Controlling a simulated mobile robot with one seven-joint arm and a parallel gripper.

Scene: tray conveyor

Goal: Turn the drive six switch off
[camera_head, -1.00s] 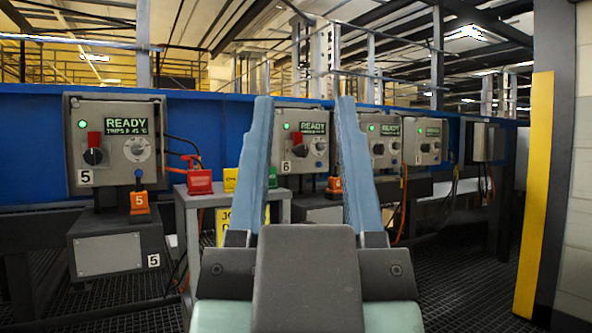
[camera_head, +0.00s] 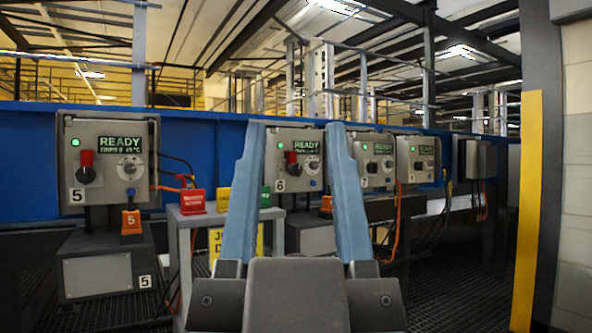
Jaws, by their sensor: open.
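The drive six box (camera_head: 288,141) is a grey panel labelled 6, seen between my gripper's fingers. It has a lit green lamp, a green display reading READY, a red-handled black switch (camera_head: 293,166) with the red handle pointing up, and a dial to its right. An orange tag hangs below the box. My gripper (camera_head: 295,130) is open and empty in the foreground, its two blue fingers spread on either side of the panel in the picture. It appears apart from the panel, and the left finger covers a little of the box's left edge.
The drive five box (camera_head: 110,160), with a similar red switch, stands at left. A grey stand (camera_head: 187,226) holding red, yellow and green blocks is between them. More boxes (camera_head: 417,158) line the blue beam at right. A yellow-edged post (camera_head: 527,210) stands at far right.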

